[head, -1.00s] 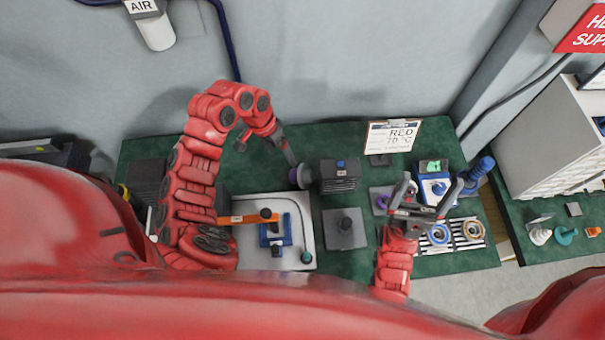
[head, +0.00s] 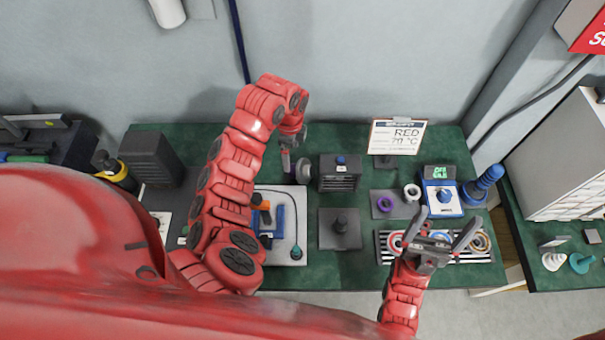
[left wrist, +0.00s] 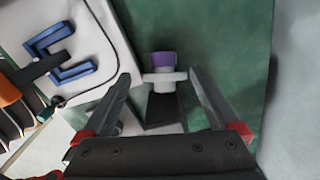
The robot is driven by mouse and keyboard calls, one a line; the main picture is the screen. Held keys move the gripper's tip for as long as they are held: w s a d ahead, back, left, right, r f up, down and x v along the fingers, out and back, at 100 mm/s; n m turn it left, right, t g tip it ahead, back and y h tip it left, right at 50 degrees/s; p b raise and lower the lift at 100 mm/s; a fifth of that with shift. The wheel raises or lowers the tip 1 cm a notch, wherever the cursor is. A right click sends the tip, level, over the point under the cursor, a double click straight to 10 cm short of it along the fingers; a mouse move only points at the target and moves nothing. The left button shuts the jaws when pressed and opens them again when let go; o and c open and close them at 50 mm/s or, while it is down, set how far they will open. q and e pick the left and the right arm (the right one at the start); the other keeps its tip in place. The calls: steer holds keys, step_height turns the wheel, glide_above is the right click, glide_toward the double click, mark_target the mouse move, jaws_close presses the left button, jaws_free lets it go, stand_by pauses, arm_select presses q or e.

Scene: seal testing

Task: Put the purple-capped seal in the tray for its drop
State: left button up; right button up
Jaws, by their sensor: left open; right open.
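The purple-capped seal (left wrist: 163,59) shows in the left wrist view, with a pale flange below its purple cap, between my left fingers. In the head view a grey disc with a bit of purple (head: 303,171) is beside my left gripper (head: 288,168), mostly seen edge-on. The left gripper (left wrist: 159,76) is open around the seal; I cannot tell whether a finger touches it. My right gripper (head: 447,220) is open and empty, over the striped tray (head: 385,250), partly covering its coloured rings.
A grey plate (head: 378,212) carries a purple ring and a white ring. A dark ribbed block (head: 340,175) stands right of the seal. A grey square block with a knob (head: 340,240), a blue device (head: 443,197) and a blue cone (head: 485,185) are nearby. A white board (head: 280,255) lies below.

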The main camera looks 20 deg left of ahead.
mark_target(293, 167)
arm_select(q)
step_height(293, 167, down, 4)
steer(key=shift+r+p, duration=0.1)
steer(key=shift+p, duration=0.3)
steer(key=shift+d+f+p, duration=0.1)
steer(key=shift+f+p, duration=0.3)
steer(key=shift+p, duration=0.05)
steer(key=shift+w+f+p, duration=0.15)
steer(key=shift+f+p, duration=0.4)
steer(key=shift+f, duration=0.25)
steer(key=shift+f+p, duration=0.4)
steer(key=shift+f, duration=1.1)
steer(key=shift+w, duration=0.1)
jaws_close()
